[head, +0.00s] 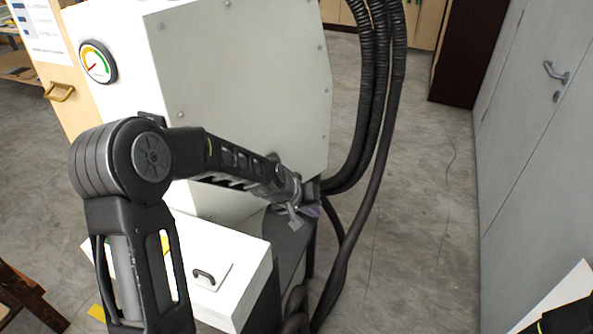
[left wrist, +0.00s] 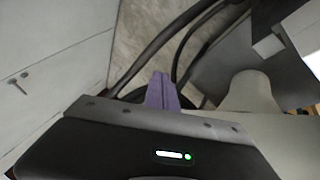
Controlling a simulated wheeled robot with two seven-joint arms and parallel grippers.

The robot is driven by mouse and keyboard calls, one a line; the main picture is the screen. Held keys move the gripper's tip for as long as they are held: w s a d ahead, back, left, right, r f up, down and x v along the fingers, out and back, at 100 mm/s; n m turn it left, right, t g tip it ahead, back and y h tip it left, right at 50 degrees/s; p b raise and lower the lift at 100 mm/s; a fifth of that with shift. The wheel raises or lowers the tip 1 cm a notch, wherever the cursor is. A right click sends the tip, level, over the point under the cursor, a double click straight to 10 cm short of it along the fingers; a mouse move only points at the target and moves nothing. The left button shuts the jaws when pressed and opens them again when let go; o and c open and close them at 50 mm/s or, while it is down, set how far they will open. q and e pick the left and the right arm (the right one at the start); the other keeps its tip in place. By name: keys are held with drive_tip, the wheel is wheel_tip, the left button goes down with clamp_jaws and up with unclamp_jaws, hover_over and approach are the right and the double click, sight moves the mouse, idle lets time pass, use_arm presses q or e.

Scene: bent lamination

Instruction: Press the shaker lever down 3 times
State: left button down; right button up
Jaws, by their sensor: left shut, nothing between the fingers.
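A large white machine (head: 240,75) with a grey side panel fills the upper left of the head view. My left arm reaches across its front, and my left gripper (head: 312,211) is beside its lower right edge, near the black hoses. In the left wrist view the gripper's purple fingers (left wrist: 162,92) lie together, shut and empty. A small grey metal piece (head: 294,217) shows by the gripper in the head view; I cannot tell whether it is the shaker lever. Contact between the fingers and any lever is not visible. My right gripper is not in view.
Thick black hoses (head: 368,90) hang to the right of the machine. A white box with a black handle (head: 205,276) stands below it. A round gauge (head: 97,62) is on the machine's left. Grey doors (head: 535,130) stand at right; the floor (head: 420,190) between is clear.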

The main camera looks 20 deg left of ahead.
use_arm(q)
drive_tip(key=w+a+r+t, duration=0.1)
drive_tip(key=w+a+r, duration=0.1)
drive_tip(key=r, duration=0.7)
drive_tip(key=w+a+r+n+t+p, duration=0.1)
drive_tip(key=w+a+r, duration=0.1)
drive_tip(key=a+r, duration=0.3)
wheel_tip(320, 180, up, 5)
drive_tip(key=shift+w+a+f, duration=0.1)
drive_tip(key=shift+w+a, duration=0.05)
drive_tip(key=shift+a, duration=0.15)
drive_tip(key=shift+f, duration=0.1)
drive_tip(key=b, duration=0.6)
hover_over(293, 176)
wheel_tip(293, 176, down, 8)
drive_tip(key=shift+f+b, duration=0.35)
drive_tip(key=shift+b, duration=0.15)
idle(0.4)
drive_tip(key=shift+f+b, duration=0.45)
drive_tip(key=shift+b, duration=0.1)
